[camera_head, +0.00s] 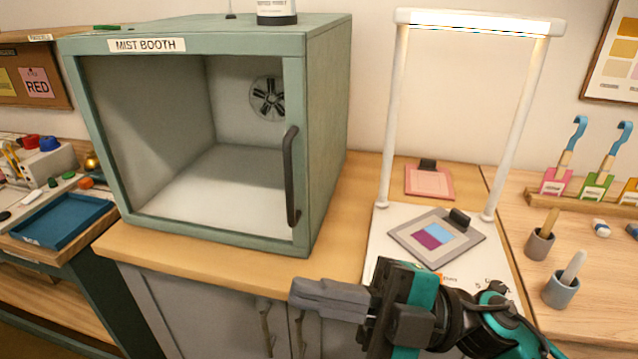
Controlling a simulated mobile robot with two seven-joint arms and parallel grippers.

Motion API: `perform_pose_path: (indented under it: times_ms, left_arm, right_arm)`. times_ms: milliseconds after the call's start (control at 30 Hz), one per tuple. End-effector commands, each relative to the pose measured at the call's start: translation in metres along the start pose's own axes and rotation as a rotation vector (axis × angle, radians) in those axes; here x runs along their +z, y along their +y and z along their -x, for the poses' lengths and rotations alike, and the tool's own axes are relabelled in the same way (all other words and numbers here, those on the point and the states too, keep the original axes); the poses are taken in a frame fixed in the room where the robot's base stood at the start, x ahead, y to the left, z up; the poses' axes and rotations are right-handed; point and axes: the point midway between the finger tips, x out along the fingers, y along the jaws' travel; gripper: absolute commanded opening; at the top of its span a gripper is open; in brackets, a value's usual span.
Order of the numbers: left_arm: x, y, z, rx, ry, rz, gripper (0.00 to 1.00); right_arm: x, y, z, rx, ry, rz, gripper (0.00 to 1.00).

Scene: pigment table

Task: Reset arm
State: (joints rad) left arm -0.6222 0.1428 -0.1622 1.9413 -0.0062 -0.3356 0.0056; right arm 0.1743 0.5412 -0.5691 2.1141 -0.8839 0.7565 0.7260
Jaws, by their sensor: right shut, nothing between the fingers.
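My right gripper (296,292) comes in from the lower right. Its fingers are together and hold nothing. It is in front of the table edge, over the cabinet doors, pointing left. My left gripper is not in view. The mist booth (330,120) is a green box at the left of the table, with an open-looking front and a dark vertical handle (291,177). Right of it stands a white lit frame (480,22) over a white board (384,226). A grey plate (408,235) with purple and blue patches lies on the board; my right arm hides the board's front part.
A pink card (428,184) with a dark clip lies behind the board. At the right are two grey cups (539,247) with tools and a rack (566,202) of blue-handled tools. A blue tray (62,222) is at far left. The wood between booth and board (350,215) is clear.

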Motion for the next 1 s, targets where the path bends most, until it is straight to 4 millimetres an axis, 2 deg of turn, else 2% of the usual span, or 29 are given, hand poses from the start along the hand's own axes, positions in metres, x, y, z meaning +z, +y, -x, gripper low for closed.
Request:
perform_pose_path:
  times_ms: [33, 100, 167, 200, 267, 300, 367, 400, 500, 600, 700, 800, 1000]
  left_arm:
    - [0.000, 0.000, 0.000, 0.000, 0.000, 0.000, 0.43]
    - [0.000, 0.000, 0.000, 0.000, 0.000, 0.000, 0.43]
    - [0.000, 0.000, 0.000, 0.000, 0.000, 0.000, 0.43]
    - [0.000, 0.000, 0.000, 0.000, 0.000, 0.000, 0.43]
    - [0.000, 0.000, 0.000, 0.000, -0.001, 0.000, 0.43]
    - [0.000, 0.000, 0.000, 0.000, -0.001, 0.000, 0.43]
    - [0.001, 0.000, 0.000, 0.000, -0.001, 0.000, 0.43]
    - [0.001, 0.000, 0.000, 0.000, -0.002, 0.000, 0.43]
    - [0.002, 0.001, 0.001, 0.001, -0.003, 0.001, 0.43]
    - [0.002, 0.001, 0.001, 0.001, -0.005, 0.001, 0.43]
    - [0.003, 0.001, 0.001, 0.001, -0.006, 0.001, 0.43]
    - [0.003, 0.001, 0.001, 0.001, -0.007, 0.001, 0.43]
    - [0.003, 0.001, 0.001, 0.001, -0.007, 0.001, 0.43]
  right_arm:
    - [0.018, 0.009, 0.009, 0.161, -0.073, -0.061, 0.00]
    - [0.048, 0.018, 0.032, 0.368, -0.211, -0.139, 0.00]
    - [0.077, 0.016, 0.060, 0.524, -0.353, -0.216, 0.00]
    - [0.096, 0.008, 0.082, 0.614, -0.459, -0.274, 0.00]
    - [0.120, -0.013, 0.117, 0.722, -0.619, -0.365, 0.00]
    - [0.132, -0.031, 0.138, 0.775, -0.721, -0.423, 0.00]
    - [0.146, -0.062, 0.169, 0.834, -0.866, -0.515, 0.00]
    - [0.151, -0.084, 0.188, 0.862, -0.957, -0.575, 0.00]
    - [0.155, -0.139, 0.225, 0.896, -1.152, -0.718, 0.00]
    - [0.150, -0.186, 0.250, 0.901, -1.294, -0.835, 0.00]
    - [0.143, -0.216, 0.264, 0.896, -1.379, -0.916, 0.00]
    - [0.139, -0.231, 0.270, 0.890, -1.419, -0.956, 0.00]
    - [0.138, -0.234, 0.272, 0.887, -1.429, -0.965, 0.00]
